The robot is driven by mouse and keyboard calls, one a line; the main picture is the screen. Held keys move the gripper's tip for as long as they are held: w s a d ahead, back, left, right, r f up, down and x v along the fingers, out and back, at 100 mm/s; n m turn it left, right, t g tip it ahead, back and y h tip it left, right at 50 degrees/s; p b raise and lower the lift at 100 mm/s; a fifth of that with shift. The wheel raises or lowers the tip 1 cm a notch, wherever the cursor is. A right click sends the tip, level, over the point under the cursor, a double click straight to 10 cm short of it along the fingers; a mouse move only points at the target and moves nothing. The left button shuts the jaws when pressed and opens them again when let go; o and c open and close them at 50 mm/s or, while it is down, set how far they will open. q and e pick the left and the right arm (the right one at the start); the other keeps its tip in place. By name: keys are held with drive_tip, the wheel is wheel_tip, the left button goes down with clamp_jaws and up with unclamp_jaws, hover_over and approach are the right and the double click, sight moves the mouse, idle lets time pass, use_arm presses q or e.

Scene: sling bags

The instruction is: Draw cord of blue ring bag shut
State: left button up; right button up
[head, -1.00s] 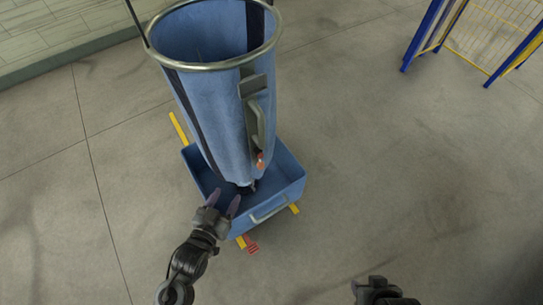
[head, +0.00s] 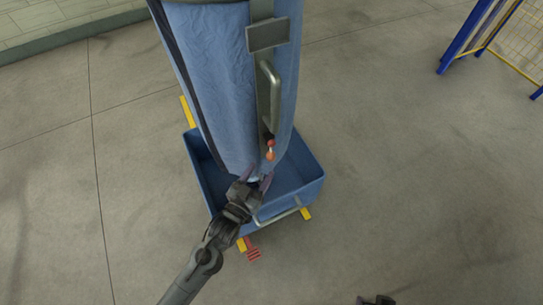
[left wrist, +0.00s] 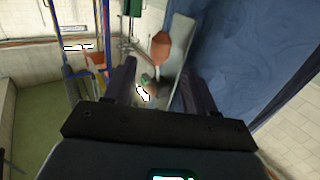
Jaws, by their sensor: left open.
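The blue bag (head: 215,85) hangs upright over a blue tray (head: 204,172); its ring is out of the head view. A grey strap and handle (head: 268,95) run down its front, with a small orange-red piece (head: 270,153) at the handle's lower end. My left gripper (head: 258,178) is open and empty just below that piece, near the bag's bottom. In the left wrist view, an orange-red piece (left wrist: 161,46) shows beyond and between the open fingers, apart from them, with blue cloth (left wrist: 235,60) at right. The cord is not clear. My right gripper (head: 375,300) barely shows at the bottom edge.
The tray has a front handle (head: 278,215) and yellow bars (head: 188,112) beneath. A red pedal-like part (head: 253,253) sticks out in front. A blue and yellow mesh frame (head: 510,45) stands at upper right. The grey floor between is clear.

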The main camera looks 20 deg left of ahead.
sight(269, 159)
use_arm(q)
drive_tip(key=w, duration=0.2)
drive_tip(key=w+b, duration=0.1)
drive_tip(key=w, duration=0.5)
drive_tip(key=shift+d+b, duration=0.4)
clamp_jaws()
